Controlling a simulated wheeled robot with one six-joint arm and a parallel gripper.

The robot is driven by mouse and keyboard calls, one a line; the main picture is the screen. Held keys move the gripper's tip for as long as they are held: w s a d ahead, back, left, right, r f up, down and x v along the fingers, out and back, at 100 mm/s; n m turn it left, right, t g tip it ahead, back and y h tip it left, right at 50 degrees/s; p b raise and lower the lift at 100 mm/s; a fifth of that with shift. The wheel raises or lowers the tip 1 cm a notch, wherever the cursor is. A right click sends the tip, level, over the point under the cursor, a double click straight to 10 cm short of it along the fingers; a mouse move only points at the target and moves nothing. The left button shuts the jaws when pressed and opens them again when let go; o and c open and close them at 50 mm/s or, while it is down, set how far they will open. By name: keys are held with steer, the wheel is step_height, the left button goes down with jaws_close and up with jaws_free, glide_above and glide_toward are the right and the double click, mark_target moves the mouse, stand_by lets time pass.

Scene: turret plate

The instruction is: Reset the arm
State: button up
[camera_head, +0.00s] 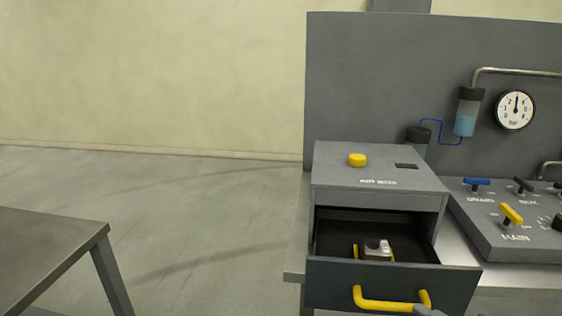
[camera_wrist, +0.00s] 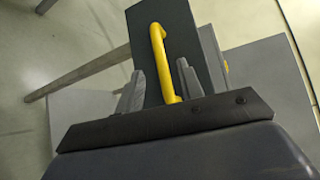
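My gripper (camera_wrist: 160,68) shows in the wrist view with its two grey fingers apart. The yellow drawer handle (camera_wrist: 158,50) appears between the fingers, nearer the right one, with a gap on the left; I cannot tell whether either touches it. In the head view a small grey part (camera_head: 428,311), likely a fingertip of mine, shows at the bottom edge by the right end of the handle (camera_head: 388,304). The rest of my arm is out of that view. The drawer (camera_head: 330,280) of the grey box (camera_head: 335,178) is pulled open.
A small metal-and-yellow item (camera_head: 377,250) lies in the drawer. A yellow button (camera_head: 357,160) sits on the box. A valve panel (camera_head: 480,235) stands at right, below a gauge (camera_head: 515,110). A table (camera_head: 50,245) is at left, with open floor between.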

mark_target(394, 309)
steer(key=shift+x, duration=3.65)
